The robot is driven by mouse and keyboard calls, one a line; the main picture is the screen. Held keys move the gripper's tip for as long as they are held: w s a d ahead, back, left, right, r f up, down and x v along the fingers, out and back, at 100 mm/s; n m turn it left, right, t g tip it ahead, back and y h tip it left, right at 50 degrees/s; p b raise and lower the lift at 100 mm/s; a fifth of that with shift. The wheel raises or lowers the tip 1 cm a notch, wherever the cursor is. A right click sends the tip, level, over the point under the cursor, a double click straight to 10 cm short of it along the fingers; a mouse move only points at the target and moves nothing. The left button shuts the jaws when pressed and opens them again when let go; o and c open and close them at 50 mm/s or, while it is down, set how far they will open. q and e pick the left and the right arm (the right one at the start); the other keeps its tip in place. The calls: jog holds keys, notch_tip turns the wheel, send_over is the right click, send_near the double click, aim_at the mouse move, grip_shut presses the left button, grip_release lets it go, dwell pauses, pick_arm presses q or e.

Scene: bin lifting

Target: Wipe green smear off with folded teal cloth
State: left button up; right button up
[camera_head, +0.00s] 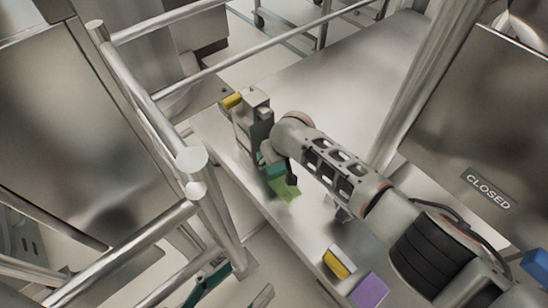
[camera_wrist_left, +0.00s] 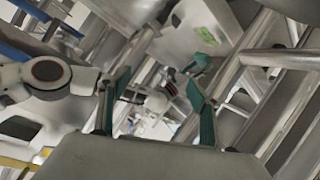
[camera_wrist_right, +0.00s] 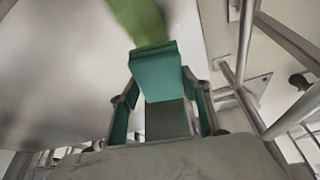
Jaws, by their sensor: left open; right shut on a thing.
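The green smear (camera_head: 284,191) is on the pale metal shelf surface in the middle of the head view. It also shows at the top of the right wrist view (camera_wrist_right: 137,20). My right gripper (camera_wrist_right: 163,108) is shut on the folded teal cloth (camera_wrist_right: 156,72), whose far edge is beside the near end of the smear; I cannot tell whether it presses on the surface.
Another yellow item (camera_head: 232,101) is at the far end. Metal rails (camera_head: 195,165) stand left of the shelf. A CLOSED sign (camera_head: 488,191) is on the right panel.

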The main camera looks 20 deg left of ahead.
jog(key=f, duration=0.1)
jog(key=f+b, duration=0.1)
jog(key=f, duration=0.1)
jog(key=f+b, duration=0.1)
jog(key=shift+s+f, duration=0.25)
jog(key=shift+w+f+b, duration=0.1)
jog(key=shift+f+b, duration=0.25)
jog(key=shift+b, duration=0.1)
pick_arm(q)
jog(key=d+n, duration=0.1)
jog(key=n, duration=0.1)
jog(key=d+n, duration=0.1)
jog(key=n, duration=0.1)
jog(key=shift+s+d+f+t, duration=0.15)
jog(key=shift+s+d+t, duration=0.15)
jog(key=shift+s+d, duration=0.1)
pick_arm(e)
jog(key=shift+w, duration=0.1)
jog(key=shift+f, duration=1)
jog(key=shift+d, duration=0.1)
